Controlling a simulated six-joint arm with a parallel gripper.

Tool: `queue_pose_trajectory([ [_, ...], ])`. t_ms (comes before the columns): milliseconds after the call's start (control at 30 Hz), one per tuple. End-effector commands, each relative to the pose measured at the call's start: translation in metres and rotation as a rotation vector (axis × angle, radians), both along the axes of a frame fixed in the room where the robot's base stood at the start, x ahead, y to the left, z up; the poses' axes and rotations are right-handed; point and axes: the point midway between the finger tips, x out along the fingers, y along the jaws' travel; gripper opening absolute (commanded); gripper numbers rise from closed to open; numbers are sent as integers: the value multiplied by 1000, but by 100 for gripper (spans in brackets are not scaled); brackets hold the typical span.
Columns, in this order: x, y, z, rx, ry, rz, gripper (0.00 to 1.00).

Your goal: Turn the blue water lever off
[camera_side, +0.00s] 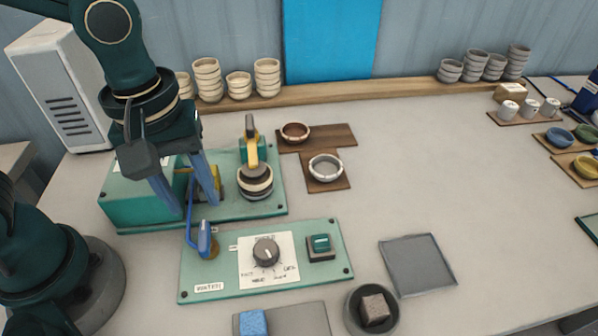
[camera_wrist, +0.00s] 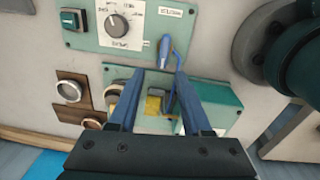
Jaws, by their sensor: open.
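The blue water lever (camera_side: 205,240) is a bent blue rod with a thicker blue handle. Its handle hangs over the left end of the teal control panel (camera_side: 215,275); the rod runs back toward the teal machine (camera_side: 140,200). In the wrist view, the lever (camera_wrist: 164,50) lies just beyond the fingertips, close to the right finger. My gripper (camera_side: 193,207) has two blue fingers, spread apart and pointing down over the machine, just behind the lever's handle. It also shows in the wrist view (camera_wrist: 158,75), open with nothing held. Whether a finger touches the rod I cannot tell.
The panel carries a grey dial (camera_side: 265,251) and a green switch (camera_side: 320,244). A round stacked part with a yellow arm (camera_side: 253,158) stands right of my gripper. Bowls sit on brown boards (camera_side: 335,136) behind.

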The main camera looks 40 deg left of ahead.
Motion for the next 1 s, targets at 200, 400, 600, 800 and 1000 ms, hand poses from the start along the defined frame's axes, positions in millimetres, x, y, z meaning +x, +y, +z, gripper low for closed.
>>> queue_pose_trajectory([
  [200, -9, -8, -17, 23, 62, -54, 49],
  [400, -9, -7, -38, 24, 62, -55, 49],
  [600, -9, -7, -58, 22, 61, -55, 49],
  [800, -8, -8, -64, 21, 57, -55, 49],
  [1000, -8, -8, -64, 21, 56, -56, 41],
])
